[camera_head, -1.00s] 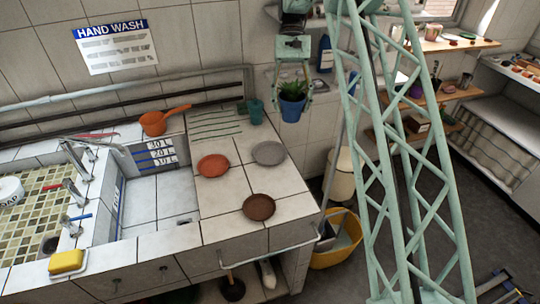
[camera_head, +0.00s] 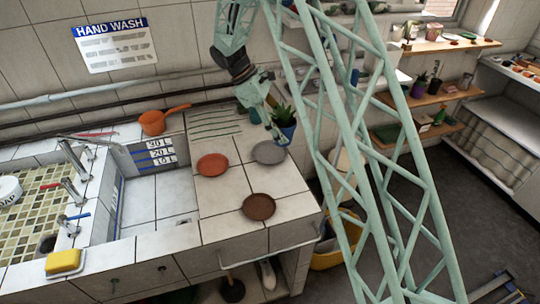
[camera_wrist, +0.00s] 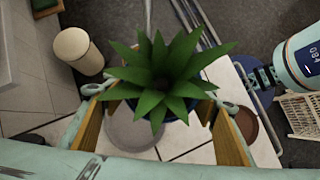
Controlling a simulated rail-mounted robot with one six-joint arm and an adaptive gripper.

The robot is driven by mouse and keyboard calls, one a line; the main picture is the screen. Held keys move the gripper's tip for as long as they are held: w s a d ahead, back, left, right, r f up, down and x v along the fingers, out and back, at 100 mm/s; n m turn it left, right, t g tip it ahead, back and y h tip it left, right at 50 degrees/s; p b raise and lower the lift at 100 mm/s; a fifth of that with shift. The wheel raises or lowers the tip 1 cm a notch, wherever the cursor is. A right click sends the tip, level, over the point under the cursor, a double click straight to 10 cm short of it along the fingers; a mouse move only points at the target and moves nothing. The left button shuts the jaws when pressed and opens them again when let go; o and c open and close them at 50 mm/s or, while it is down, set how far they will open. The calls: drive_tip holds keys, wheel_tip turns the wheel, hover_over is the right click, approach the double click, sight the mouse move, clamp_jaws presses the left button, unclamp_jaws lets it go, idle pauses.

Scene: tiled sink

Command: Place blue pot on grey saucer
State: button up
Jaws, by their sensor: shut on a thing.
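The blue pot (camera_head: 288,131) with a spiky green plant is held in my gripper (camera_head: 277,132), above and slightly right of the grey saucer in the head view. In the wrist view the plant (camera_wrist: 160,75) covers most of the pot, and the two fingers stand on either side of it. The grey saucer (camera_head: 268,153) lies empty on the tiled counter near its right edge. It also shows partly below the pot in the wrist view (camera_wrist: 128,135). The pot appears apart from the saucer.
A red-orange saucer (camera_head: 212,165) lies left of the grey one, and a brown saucer (camera_head: 259,207) lies nearer the front. An orange pan (camera_head: 154,122) sits by the sink. A yellow bucket (camera_head: 330,256) stands on the floor right of the counter.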

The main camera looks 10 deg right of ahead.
drive_tip(key=s+a+f+n+t, duration=0.2)
drive_tip(key=a+n+t, duration=0.1)
drive_tip(key=a+n, duration=0.3)
drive_tip(key=s+a+f+n+t, duration=0.2)
drive_tip(key=a+n, duration=0.4)
drive_tip(key=a, duration=0.3)
drive_tip(key=shift+s+f+n+t+y+b, duration=0.4)
drive_tip(key=shift+f+t, duration=0.3)
drive_tip(key=shift+t, duration=0.3)
drive_tip(key=shift+w, duration=0.15)
hover_over(270, 153)
drive_tip(key=shift+f+b, duration=0.4)
drive_tip(key=shift+f, duration=0.35)
drive_tip(key=shift+f+b, duration=0.55)
drive_tip(key=shift+f, duration=1.2)
drive_tip(key=shift+f, duration=0.2)
drive_tip(key=o, duration=1.2)
drive_tip(key=shift+c, duration=0.2)
